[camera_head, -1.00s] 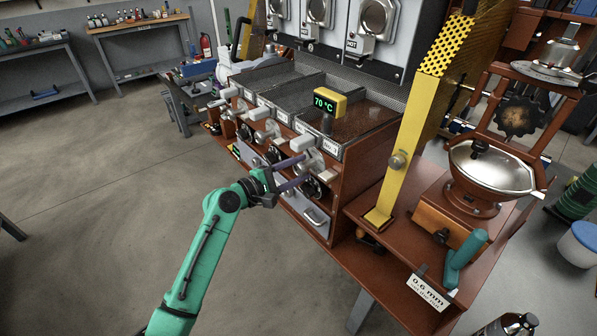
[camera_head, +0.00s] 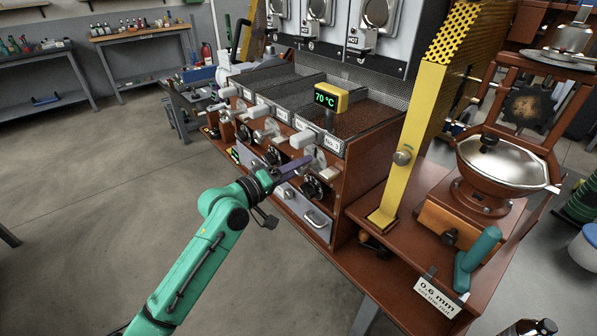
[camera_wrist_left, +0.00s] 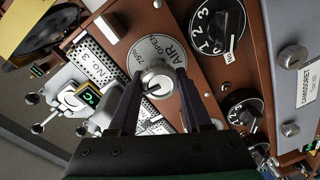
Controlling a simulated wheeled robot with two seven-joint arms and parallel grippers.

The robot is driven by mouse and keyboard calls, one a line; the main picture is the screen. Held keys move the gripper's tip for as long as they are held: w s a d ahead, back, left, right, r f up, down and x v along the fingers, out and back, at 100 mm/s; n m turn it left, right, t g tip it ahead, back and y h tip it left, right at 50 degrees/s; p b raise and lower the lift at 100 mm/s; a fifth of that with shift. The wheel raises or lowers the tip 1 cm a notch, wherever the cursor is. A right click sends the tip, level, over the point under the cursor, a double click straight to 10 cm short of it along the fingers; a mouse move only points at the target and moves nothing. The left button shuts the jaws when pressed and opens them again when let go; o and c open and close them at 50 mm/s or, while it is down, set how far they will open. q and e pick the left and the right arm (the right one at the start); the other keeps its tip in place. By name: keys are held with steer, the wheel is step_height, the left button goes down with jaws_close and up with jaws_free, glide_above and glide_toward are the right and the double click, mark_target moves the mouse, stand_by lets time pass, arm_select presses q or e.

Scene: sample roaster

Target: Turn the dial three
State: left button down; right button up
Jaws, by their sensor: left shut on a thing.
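My left gripper (camera_head: 304,162) reaches the front of the rightmost roaster station, whose label plate (camera_head: 333,144) begins with "NO.". In the left wrist view its two dark fingers (camera_wrist_left: 155,88) are shut on the silver knob (camera_wrist_left: 156,76) at the middle of a round grey plate (camera_wrist_left: 138,50) marked "AIR", "OPEN" and "75%". That plate also shows in the head view (camera_head: 319,159), partly behind the fingers. A black numbered dial (camera_wrist_left: 217,27) with a white pointer sits beside it, clear of the fingers; it shows below the plate in the head view (camera_head: 313,188). My right gripper is not in view.
A second black dial (camera_wrist_left: 243,108) lies close to the right finger. A yellow display (camera_head: 328,98) reads 70 °C above the mesh tray. A yellow perforated post (camera_head: 404,155) and a grinder (camera_head: 490,170) stand to the right. The floor at left is clear.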

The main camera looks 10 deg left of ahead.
arm_select(q)
steer(key=m+b, duration=0.2)
steer(key=m, duration=0.3)
steer(key=shift+f, duration=0.1)
steer(key=m+b, duration=0.2)
steer(key=m, duration=0.3)
steer(key=shift+m+t, duration=0.4)
steer(key=m, duration=0.5)
steer(key=shift+s+d+m+h, duration=0.1)
steer(key=shift+m+h, duration=0.2)
steer(key=m, duration=0.6)
steer(key=shift+b, duration=0.3)
steer(key=shift+m, duration=0.3)
steer(key=shift+c, duration=1.7)
jaws_free()
steer(key=shift+s, duration=0.1)
